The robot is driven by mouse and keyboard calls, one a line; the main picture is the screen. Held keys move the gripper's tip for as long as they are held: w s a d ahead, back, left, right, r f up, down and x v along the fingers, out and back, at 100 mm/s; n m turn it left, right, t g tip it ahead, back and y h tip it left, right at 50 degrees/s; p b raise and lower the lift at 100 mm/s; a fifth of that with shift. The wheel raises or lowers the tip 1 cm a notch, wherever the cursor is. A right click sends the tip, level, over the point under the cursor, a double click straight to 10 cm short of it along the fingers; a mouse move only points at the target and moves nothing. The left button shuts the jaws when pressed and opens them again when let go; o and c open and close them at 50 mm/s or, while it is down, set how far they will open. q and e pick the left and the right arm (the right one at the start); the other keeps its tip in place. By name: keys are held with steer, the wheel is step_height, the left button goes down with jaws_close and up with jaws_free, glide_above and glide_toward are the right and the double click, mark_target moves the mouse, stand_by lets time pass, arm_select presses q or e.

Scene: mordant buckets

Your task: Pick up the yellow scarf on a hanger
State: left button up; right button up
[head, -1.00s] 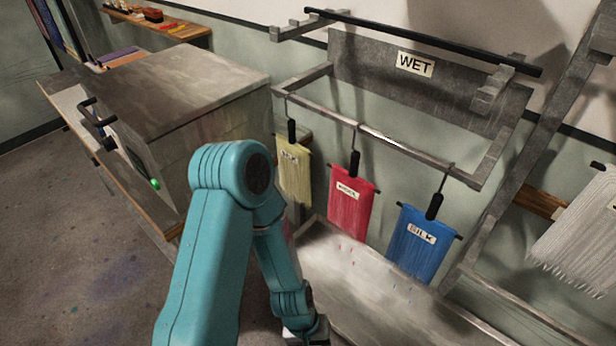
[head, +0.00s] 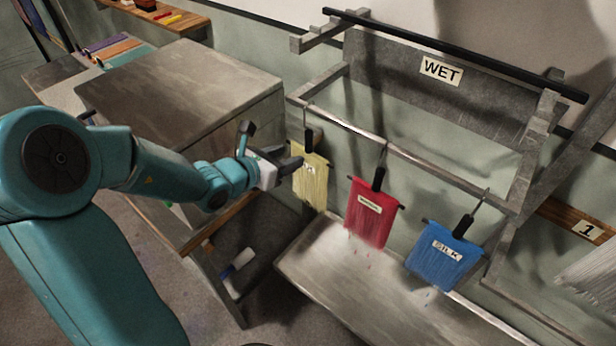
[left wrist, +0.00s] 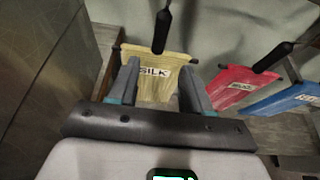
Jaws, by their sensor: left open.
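The yellow scarf (head: 313,185) hangs from a black-handled hanger (head: 309,143) on the left end of the metal rail below the WET sign. In the left wrist view the scarf (left wrist: 160,68) carries a label reading SILK. My left gripper (head: 270,144) is open and empty just left of the scarf. In the left wrist view its two fingers (left wrist: 158,82) point at the scarf and frame its label, with the hanger handle above them. The fingers overlap the scarf's lower part in that view; I cannot tell whether they touch it. My right gripper is in neither view.
A red scarf (head: 372,212) and a blue scarf (head: 445,256) hang further right on the same metal rail (head: 345,125). A metal trough (head: 350,285) lies below them. A large grey cabinet (head: 180,85) stands left of the rack, close to my left arm.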

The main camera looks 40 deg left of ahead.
mark_target(307, 147)
arm_select(q)
steer(key=x, duration=0.4)
steer(key=shift+w+d+p, duration=0.1)
steer(key=shift+d+p, duration=0.1)
steer(key=shift+p, duration=0.1)
steer(key=x, duration=0.1)
steer(key=p+x, duration=0.1)
steer(key=x, duration=0.1)
steer(key=p+x, duration=0.1)
steer(key=shift+w+a+r, duration=0.2)
steer(key=shift+w+a, duration=0.1)
steer(key=shift+w, duration=0.1)
steer(key=shift+w+f, duration=0.2)
steer(key=shift+w, duration=0.1)
jaws_close()
